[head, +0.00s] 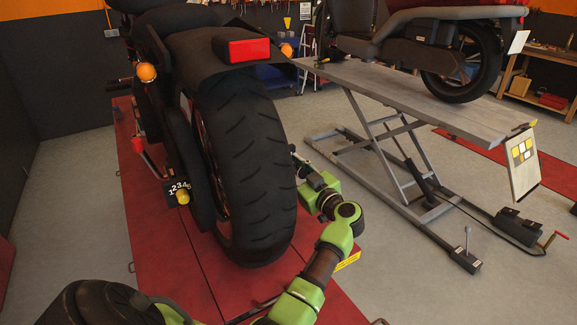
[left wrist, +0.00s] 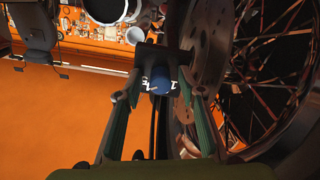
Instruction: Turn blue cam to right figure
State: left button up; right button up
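The blue cam (left wrist: 159,84) shows in the left wrist view as a round blue knob beside the wheel, with a dark plate carrying white figures partly visible behind it. The figures are too hidden to read. My left gripper (left wrist: 157,93) has its green fingers on either side of the cam, with gaps between, so it looks open. In the head view the green arm reaches the right side of the rear wheel, where the gripper (head: 300,164) is partly hidden. The blue cam is hidden in that view. My right gripper is not in view.
The motorcycle's rear tyre (head: 248,165) stands close left of the arm, over a red lift (head: 160,245). A yellow cam (head: 183,198) with a numbered plate is on its left side. A grey lift (head: 430,95) stands right. A brake disc (left wrist: 208,45) and spokes are close to the gripper.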

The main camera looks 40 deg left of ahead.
pick_arm(q)
jog(key=shift+d+r, duration=0.1)
jog(key=shift+r, duration=0.05)
jog(key=shift+s, duration=0.1)
grip_shut()
jog(key=shift+n, duration=0.4)
jog(key=shift+n+b, duration=1.9)
jog(key=shift+n, duration=3.6)
jog(key=shift+r, duration=0.1)
